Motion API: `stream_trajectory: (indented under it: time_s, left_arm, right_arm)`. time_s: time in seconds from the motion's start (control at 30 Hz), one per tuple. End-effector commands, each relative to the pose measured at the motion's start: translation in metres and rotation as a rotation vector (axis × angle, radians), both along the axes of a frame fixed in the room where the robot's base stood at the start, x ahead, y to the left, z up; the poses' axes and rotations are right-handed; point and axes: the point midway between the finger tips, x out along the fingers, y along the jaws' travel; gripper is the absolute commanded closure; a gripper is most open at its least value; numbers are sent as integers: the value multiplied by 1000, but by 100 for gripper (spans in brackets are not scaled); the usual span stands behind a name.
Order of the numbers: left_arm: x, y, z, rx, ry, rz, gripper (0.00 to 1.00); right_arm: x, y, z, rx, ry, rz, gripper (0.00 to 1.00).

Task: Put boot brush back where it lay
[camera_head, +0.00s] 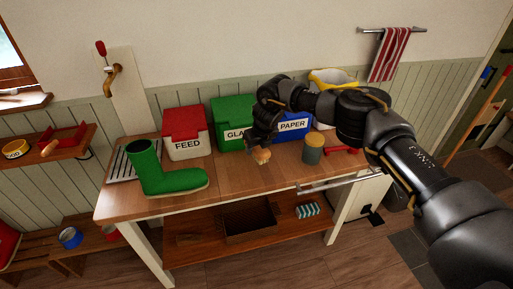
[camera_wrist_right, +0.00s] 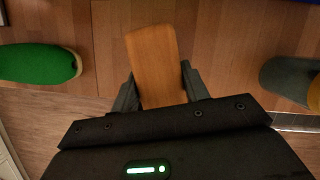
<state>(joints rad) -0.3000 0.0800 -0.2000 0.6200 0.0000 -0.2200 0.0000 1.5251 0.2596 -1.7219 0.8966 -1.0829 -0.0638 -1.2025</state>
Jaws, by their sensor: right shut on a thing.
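The boot brush (camera_head: 262,156) has a light wooden back and is at the middle of the wooden table (camera_head: 232,182). My right gripper (camera_head: 261,146) is shut on it from above. In the right wrist view the brush back (camera_wrist_right: 153,62) sits between the two fingers of the gripper (camera_wrist_right: 158,84). I cannot tell whether the brush touches the tabletop or hangs just above it. My left gripper is not in view.
A grey and yellow canister (camera_head: 313,148) and a red dumbbell-shaped thing (camera_head: 341,151) are to the right. The front tabletop between boot and canister is clear.

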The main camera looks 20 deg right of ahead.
Motion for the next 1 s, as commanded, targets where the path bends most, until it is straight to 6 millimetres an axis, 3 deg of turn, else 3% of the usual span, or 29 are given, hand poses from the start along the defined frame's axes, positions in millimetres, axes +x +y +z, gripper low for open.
stream_trajectory:
  time_s: [0.23,0.7,1.0]
  left_arm:
    - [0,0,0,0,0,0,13]
    - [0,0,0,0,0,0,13]
    - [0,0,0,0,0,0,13]
  right_arm:
    - [0,0,-12,0,1,-1,80]
    - [-1,0,-64,0,0,1,80]
    - [0,0,-77,0,-1,1,80]
